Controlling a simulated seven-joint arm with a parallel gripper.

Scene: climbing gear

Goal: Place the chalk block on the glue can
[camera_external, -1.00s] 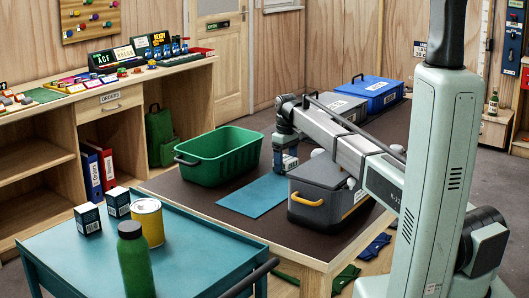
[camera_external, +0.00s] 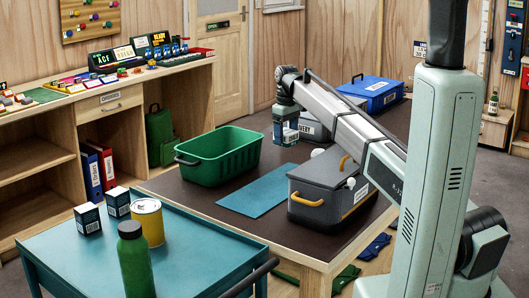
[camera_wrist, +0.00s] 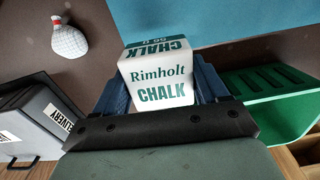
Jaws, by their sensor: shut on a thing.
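My gripper (camera_external: 285,128) is shut on the chalk block and holds it in the air above the table. In the wrist view the chalk block (camera_wrist: 158,75), white with green "Rimholt CHALK" lettering, sits between the blue fingers (camera_wrist: 160,88). In the external view it is small and partly hidden by the fingers. A yellow can (camera_external: 148,222) with a pale top, which looks like the glue can, stands upright on the teal cart at the front left, well away from my gripper. Its label is not readable.
A green bottle (camera_external: 134,262) stands right in front of the can, and two small dark boxes (camera_external: 88,219) stand to its left. A green bin (camera_external: 218,155), a blue mat (camera_external: 257,190) and a grey case (camera_external: 328,190) are on the table. A white dimpled object (camera_wrist: 69,38) lies near the mat.

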